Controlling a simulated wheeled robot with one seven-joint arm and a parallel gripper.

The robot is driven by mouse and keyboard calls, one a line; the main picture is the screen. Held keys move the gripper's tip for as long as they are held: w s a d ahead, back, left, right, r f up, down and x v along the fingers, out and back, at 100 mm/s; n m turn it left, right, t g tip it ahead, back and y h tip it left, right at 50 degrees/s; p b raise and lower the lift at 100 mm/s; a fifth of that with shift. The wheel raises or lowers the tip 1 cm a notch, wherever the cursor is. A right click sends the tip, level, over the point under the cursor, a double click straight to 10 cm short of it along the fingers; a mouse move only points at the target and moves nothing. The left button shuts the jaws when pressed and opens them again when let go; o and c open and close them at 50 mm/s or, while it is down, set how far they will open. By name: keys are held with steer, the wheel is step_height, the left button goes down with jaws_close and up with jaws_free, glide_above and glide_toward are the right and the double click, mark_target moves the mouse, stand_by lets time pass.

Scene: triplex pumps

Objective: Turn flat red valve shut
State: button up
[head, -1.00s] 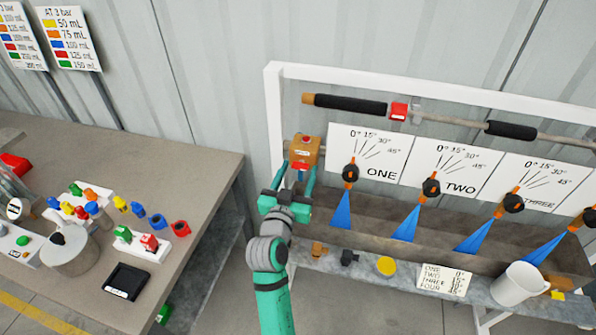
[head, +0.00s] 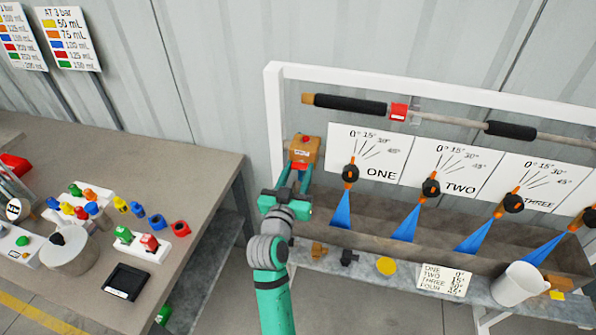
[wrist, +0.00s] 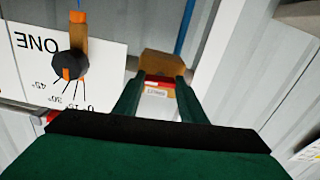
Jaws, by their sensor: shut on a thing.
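The flat red valve (wrist: 162,84) shows in the wrist view as a red strip between my fingertips, in front of a brown-orange block. In the head view the brown-orange block (head: 305,150) sits at the left end of the rack, with a little red (head: 300,166) showing low on it. My gripper (wrist: 162,78) is shut on the red valve, one green finger on each side. In the head view my gripper (head: 298,170) reaches up to the block from below. Much of the valve is hidden by the fingers.
A white frame post (head: 275,120) stands close left of the block. The ONE panel (head: 365,155) and its black knob (head: 350,173) with a blue spray are close on the right. A workbench (head: 205,170) with coloured fittings is at left.

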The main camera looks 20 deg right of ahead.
steer(key=n, duration=0.6)
steer(key=shift+w+a, duration=0.1)
steer(key=n, duration=0.2)
steer(key=shift+n, duration=4.4)
steer(key=o, duration=1.1)
steer(key=shift+c, duration=0.2)
